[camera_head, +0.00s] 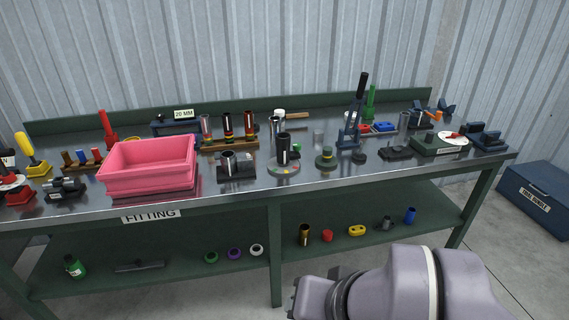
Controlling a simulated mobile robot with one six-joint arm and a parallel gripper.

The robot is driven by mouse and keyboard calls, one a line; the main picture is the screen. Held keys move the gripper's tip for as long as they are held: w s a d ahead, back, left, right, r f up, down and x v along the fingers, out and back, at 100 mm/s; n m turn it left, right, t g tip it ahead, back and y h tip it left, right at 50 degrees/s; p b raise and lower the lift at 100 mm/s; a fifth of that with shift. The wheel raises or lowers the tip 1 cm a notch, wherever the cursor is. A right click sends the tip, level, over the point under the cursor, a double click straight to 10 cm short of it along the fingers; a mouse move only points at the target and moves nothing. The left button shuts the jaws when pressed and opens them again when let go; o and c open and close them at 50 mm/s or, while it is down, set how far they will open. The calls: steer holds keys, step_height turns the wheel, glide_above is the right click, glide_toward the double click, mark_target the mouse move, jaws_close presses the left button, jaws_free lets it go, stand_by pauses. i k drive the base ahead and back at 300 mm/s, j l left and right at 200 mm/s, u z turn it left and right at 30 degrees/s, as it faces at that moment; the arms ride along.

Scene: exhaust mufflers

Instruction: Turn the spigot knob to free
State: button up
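A dark upright cylinder (283,149) stands on a pale round base (283,169) with small coloured marks, near the bench's front edge. It may be the spigot, but I cannot tell. A low round dark green and yellow piece (325,158) stands to its right and looks like a knob. No label marks either one, and any free mark is too small to read. My arm enters at the lower right, in front of the bench. Its dark end, perhaps my gripper (297,298), is low and well apart from these pieces. Its fingers cannot be made out.
The steel-topped workbench (330,181) is crowded. A pink bin (150,165) stands front left. A tall black-handled lever press (356,110) stands right of centre. The lower shelf (180,275) holds several small parts. A blue chest (540,200) is on the floor at right.

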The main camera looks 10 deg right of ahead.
mark_target(297, 146)
steer(key=i+j, duration=0.15)
steer(key=i, duration=0.5)
steer(key=i+j, duration=0.15)
steer(key=i, duration=0.45)
steer(key=i+z, duration=0.05)
